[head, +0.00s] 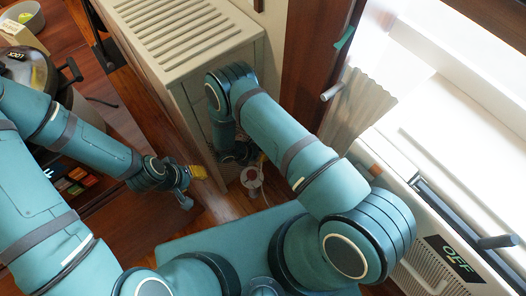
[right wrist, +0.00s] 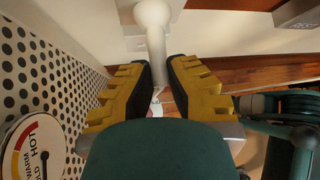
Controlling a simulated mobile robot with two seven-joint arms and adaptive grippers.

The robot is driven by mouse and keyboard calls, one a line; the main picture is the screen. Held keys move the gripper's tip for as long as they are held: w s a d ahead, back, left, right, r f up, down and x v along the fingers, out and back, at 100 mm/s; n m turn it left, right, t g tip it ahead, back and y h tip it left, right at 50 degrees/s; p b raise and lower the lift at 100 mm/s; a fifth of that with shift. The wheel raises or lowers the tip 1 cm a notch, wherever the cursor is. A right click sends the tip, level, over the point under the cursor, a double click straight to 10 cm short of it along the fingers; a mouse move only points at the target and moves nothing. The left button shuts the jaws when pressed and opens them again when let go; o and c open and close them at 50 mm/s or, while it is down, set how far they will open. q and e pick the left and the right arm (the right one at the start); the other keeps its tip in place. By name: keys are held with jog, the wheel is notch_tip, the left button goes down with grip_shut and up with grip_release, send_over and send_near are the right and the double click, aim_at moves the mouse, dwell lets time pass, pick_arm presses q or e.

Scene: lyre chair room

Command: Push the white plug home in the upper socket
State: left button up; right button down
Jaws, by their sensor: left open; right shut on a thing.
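In the right wrist view, the white plug (right wrist: 152,14) is a rounded head with a pale stem running down from it. It sits against a white plate (right wrist: 132,30) at the top edge; I cannot tell how deep it is in, or which socket it is at. My right gripper (right wrist: 159,76), with yellow-backed dark fingers, is shut on the plug's stem. In the head view the right hand is mostly hidden beside the beige cabinet. My left gripper (head: 186,186) is open and empty above the floor, left of the right hand.
A beige slatted cabinet (head: 185,35) stands close to my right forearm. A perforated panel (right wrist: 45,75) and a WARM/HOT dial (right wrist: 32,150) are left of the right gripper. A small white object (head: 252,178) is below the right hand.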

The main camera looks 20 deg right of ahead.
jog(key=c, duration=1)
grip_release()
jog(key=shift+a+r, duration=0.1)
jog(key=v, duration=1.1)
jog(key=shift+a+r, duration=0.25)
jog(key=shift+r, duration=0.05)
jog(key=shift+s, duration=0.1)
